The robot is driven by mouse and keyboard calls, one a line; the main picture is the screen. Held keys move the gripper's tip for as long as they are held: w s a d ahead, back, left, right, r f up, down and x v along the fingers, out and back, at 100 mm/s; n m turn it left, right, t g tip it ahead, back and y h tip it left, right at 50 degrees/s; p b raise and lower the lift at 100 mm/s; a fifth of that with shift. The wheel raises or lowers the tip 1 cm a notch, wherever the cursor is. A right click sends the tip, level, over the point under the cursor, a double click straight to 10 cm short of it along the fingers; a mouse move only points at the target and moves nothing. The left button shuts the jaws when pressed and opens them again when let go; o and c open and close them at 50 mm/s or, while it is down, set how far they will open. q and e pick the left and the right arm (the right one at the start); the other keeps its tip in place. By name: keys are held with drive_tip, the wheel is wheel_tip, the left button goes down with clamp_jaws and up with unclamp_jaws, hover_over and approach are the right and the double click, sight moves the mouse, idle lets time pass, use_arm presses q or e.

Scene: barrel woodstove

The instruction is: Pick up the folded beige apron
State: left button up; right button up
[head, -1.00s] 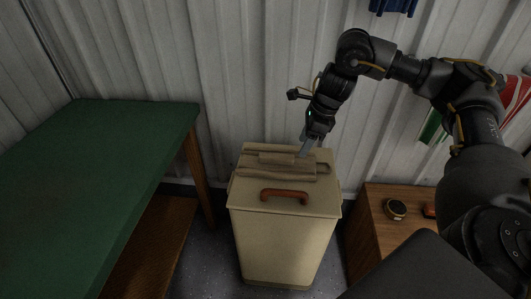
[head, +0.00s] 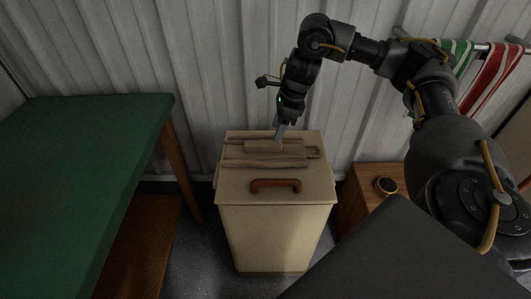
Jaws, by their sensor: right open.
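The folded beige apron (head: 262,160) lies flat in layered folds on the lid of a cream bin (head: 277,230). A small loop sticks out at its right end. My right gripper (head: 278,138) points down at the apron's back edge, right of its middle. Its jaws are open, though the fingers look narrow from this side. I cannot tell whether the fingertips touch the cloth. My left gripper is not in view.
A brown handle (head: 276,185) sits on the bin's front lid. A green-topped table (head: 80,170) stands at left. A wooden cabinet (head: 358,205) with a small round dark object (head: 386,185) is at right. A corrugated wall (head: 220,70) rises close behind the bin.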

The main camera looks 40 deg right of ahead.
sight(274, 148)
drive_tip(key=shift+d+b+x, duration=0.2)
drive_tip(key=shift+b+x, duration=0.2)
drive_tip(key=shift+x, duration=0.9)
drive_tip(key=shift+d+b+x, duration=0.25)
drive_tip(key=shift+b+x, duration=0.15)
drive_tip(key=shift+x, duration=0.9)
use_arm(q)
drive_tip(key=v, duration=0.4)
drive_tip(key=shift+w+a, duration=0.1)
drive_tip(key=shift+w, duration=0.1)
use_arm(e)
drive_tip(key=shift+s+f, duration=0.1)
clamp_jaws()
